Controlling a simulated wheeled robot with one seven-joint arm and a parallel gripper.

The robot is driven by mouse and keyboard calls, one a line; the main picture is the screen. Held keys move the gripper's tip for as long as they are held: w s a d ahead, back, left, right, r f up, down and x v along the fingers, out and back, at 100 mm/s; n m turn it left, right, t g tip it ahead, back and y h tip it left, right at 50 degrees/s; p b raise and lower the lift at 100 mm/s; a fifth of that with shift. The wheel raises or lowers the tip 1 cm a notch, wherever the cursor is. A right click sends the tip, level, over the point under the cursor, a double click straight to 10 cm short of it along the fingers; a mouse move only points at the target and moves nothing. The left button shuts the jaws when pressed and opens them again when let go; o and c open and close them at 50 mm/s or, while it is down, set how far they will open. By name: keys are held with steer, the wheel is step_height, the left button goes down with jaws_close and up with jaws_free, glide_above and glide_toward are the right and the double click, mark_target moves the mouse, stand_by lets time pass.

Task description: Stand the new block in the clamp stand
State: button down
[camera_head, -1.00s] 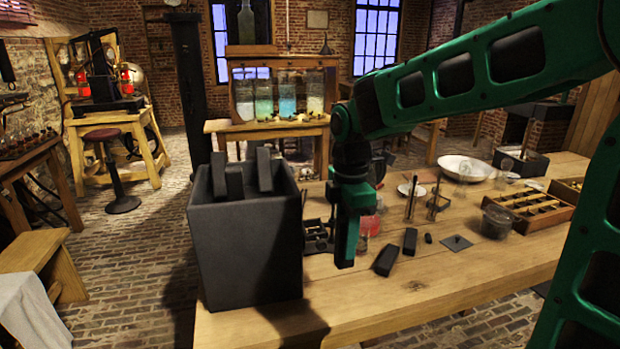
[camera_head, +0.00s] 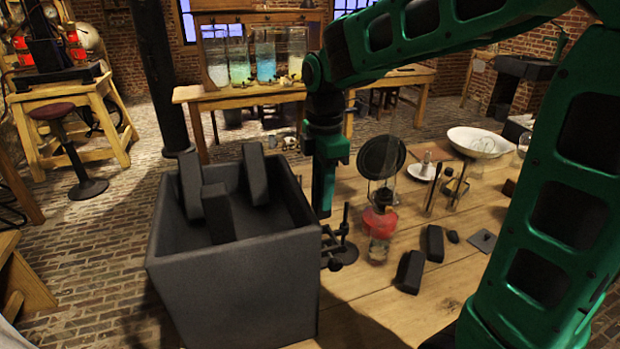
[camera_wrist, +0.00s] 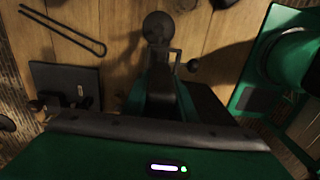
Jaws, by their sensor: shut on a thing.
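My gripper (camera_head: 323,208) points down just right of the big dark box, and its jaws are closed. The clamp stand (camera_head: 345,252), dark with a post, small clamp parts and a round base, stands on the table just below and right of my gripper. In the wrist view a round dark part and a knob (camera_wrist: 193,65) show just beyond the finger. I cannot tell whether block and stand touch.
The tall dark box (camera_head: 235,290) with three dark blocks (camera_head: 217,212) stands close on the left. Two dark blocks (camera_head: 410,271) lie on the table (camera_head: 400,325). A red-bodied lamp (camera_head: 380,222) stands close behind the stand.

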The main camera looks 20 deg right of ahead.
steer(key=shift+w, duration=0.35)
steer(key=shift+d+f, duration=0.15)
steer(key=shift+f, duration=1.75)
steer(key=shift+f, duration=0.35)
steer(key=shift+f, duration=2.6)
stand_by(0.8)
steer(key=c, duration=1.4)
jaws_free()
steer(key=shift+o, duration=0.2)
step_height(320, 180, up, 11)
steer(key=shift+f, duration=0.15)
